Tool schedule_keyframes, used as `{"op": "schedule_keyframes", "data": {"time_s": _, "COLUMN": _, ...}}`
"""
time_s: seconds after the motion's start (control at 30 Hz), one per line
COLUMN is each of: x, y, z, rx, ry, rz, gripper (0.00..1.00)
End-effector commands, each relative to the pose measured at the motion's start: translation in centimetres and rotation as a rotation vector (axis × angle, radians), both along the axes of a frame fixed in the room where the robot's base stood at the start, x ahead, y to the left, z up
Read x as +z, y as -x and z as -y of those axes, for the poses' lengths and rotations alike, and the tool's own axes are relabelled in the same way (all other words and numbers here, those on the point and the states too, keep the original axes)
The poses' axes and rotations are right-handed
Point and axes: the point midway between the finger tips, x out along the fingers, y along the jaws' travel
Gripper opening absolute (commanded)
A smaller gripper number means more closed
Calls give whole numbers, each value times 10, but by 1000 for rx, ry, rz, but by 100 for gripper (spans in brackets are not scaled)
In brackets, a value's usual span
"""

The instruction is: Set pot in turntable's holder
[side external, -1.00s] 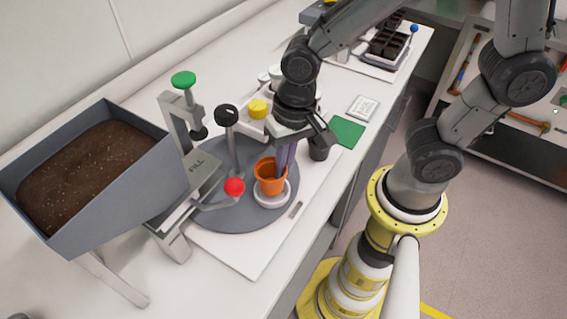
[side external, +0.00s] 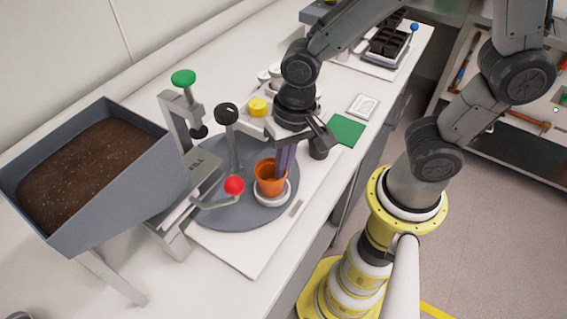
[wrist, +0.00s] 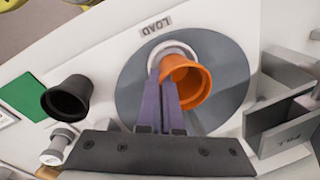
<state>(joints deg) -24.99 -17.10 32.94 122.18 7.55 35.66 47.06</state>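The orange pot (side external: 268,180) is upright at the white ring holder (side external: 273,201) on the grey turntable (side external: 225,212). Its base is within or just over the ring; I cannot tell if it is fully seated. In the wrist view the pot (wrist: 197,87) shows its open mouth, and the holder's rim (wrist: 172,48) shows behind it. My gripper (side external: 284,172) comes down from above at the pot's right side. Its purple fingers (wrist: 163,78) are close together across the pot's wall, one appearing inside the rim. The lower fingertips are partly hidden.
A red-knobbed lever (side external: 234,186) and a black-knobbed post (side external: 228,116) stand close left of the pot. The soil hopper (side external: 150,200) is farther left. A black pot (wrist: 68,98) stands beside the turntable, near a green mat (side external: 346,131).

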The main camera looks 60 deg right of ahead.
Motion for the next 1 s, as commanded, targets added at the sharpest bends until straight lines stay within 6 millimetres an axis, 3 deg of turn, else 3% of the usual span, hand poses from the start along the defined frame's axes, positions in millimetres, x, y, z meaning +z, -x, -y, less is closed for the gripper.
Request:
{"op": "schedule_keyframes", "data": {"time_s": 0.87, "x": -11, "y": 0, "z": 0, "rx": 0, "ry": 0, "rz": -1, "gripper": 0}}
{"op": "schedule_keyframes", "data": {"time_s": 1.0, "x": -11, "y": 1, "z": 0, "rx": 0, "ry": 0, "rz": -1, "gripper": 28}}
